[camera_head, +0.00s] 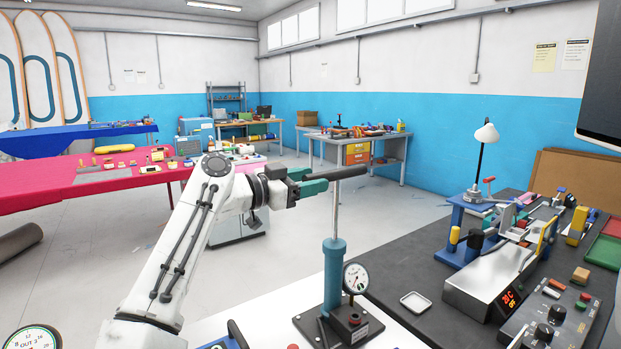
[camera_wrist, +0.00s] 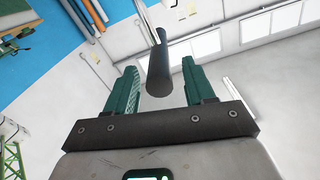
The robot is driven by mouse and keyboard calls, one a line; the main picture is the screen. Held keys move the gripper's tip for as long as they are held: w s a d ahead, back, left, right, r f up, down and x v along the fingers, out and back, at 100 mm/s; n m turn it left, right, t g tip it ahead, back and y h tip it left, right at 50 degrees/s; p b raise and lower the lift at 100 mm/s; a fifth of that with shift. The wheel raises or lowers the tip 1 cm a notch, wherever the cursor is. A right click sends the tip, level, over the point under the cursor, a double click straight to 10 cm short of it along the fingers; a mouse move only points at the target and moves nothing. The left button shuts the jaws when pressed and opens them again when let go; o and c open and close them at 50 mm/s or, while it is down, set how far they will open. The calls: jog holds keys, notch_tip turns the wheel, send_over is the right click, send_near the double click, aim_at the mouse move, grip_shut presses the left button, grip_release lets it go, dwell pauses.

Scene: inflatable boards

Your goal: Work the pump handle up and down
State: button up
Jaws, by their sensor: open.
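The pump has a teal cylinder (camera_head: 334,270), a thin metal rod (camera_head: 336,212) standing up out of it, and a black bar handle (camera_head: 348,173) across the top. The rod is extended, so the handle is well above the cylinder. My gripper (camera_head: 308,182) is open at the handle's left end. In the wrist view the dark handle (camera_wrist: 159,72) lies between the two green fingers of my gripper (camera_wrist: 165,80), with a gap visible on each side. How deep the handle sits between the fingers is hard to tell.
A pressure gauge (camera_head: 356,278) is on the pump's dark base (camera_head: 352,326), which stands on a white surface. A dark workbench (camera_head: 400,268) at right holds a small white tray (camera_head: 415,302) and a device with a red display (camera_head: 490,285).

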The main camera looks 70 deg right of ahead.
jog(key=shift+s+d, duration=0.2)
jog(key=shift+d, duration=0.1)
jog(key=shift+c, duration=0.3)
grip_shut()
dwell(0.4)
